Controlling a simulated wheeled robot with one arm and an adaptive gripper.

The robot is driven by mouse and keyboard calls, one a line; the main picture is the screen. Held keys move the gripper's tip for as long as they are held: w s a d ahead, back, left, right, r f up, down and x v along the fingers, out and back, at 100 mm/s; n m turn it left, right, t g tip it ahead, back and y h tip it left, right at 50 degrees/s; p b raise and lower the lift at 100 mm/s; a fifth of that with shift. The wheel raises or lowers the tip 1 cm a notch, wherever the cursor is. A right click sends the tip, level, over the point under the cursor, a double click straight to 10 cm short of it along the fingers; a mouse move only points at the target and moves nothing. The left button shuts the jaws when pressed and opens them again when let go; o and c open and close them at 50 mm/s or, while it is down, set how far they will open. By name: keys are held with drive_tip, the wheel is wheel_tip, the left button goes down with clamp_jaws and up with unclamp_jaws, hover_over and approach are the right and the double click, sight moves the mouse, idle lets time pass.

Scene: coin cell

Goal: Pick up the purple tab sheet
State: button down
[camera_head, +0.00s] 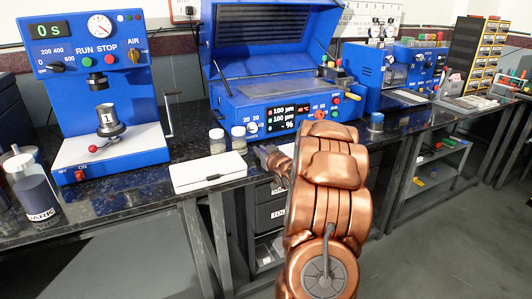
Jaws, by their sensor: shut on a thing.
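I cannot make out a purple tab sheet anywhere in the head view. My copper arm reaches forward over the bench edge in the middle of the picture. My gripper (268,154) is the small dark part just beyond the arm, mostly hidden behind it. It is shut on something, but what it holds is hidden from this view.
Two small jars (238,139) stand behind the case. A blue press (92,90) is at left and an open-lidded blue machine (275,100) behind my arm. A small blue cup (376,121) stands right of the arm. A dark labelled jar (35,188) is at far left.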

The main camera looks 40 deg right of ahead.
drive_tip(key=shift+s+r, duration=0.25)
drive_tip(key=shift+r, duration=0.1)
wheel_tip(320, 180, up, 6)
drive_tip(key=shift+a+f+p, duration=0.1)
drive_tip(key=shift+a+p, duration=0.05)
drive_tip(key=shift+p, duration=0.4)
drive_tip(key=shift+s+r, duration=0.15)
drive_tip(key=shift+r, duration=0.15)
drive_tip(key=f+v, duration=0.2)
drive_tip(key=v, duration=1.6)
drive_tip(key=shift+s+a+f, duration=0.25)
drive_tip(key=shift+s+f, duration=0.2)
drive_tip(key=shift+f, duration=0.05)
